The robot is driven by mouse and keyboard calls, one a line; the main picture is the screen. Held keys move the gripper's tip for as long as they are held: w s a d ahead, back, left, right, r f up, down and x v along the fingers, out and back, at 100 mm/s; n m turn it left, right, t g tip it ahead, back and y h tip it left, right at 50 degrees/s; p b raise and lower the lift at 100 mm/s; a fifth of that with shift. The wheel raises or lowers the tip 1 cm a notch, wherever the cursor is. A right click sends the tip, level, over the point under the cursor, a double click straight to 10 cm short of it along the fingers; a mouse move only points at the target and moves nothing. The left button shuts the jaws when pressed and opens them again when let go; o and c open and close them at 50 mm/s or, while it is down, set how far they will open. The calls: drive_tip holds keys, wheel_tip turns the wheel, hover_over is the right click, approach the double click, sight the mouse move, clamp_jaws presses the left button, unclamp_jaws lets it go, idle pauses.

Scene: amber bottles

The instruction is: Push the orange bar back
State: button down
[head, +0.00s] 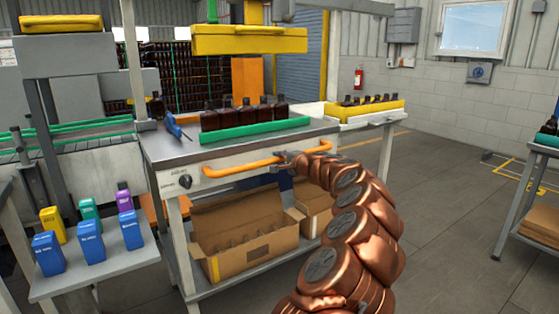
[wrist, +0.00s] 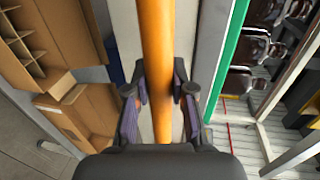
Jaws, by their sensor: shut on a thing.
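The orange bar (head: 240,167) runs along the front edge of the metal workbench (head: 165,150), curved at both ends. My gripper (head: 283,158) is at the bar's right half, with my copper-coloured arm reaching in from the lower right. In the wrist view the orange bar (wrist: 157,60) runs upright through the middle. The two fingers of my gripper (wrist: 160,100) sit on either side of it, shut on it. The exact contact faces are partly hidden by the fingers.
Several amber bottles (head: 245,113) stand on the bench behind a green strip (head: 255,133). A yellow block (head: 250,40) hangs above them. Open cardboard boxes (head: 240,240) sit on the shelf below. A side table with coloured boxes (head: 90,240) is at left.

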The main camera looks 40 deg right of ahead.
drive_tip(key=c, duration=1)
unclamp_jaws()
drive_tip(key=shift+w, duration=0.1)
drive_tip(key=shift+v, duration=6)
drive_tip(key=shift+r, duration=0.1)
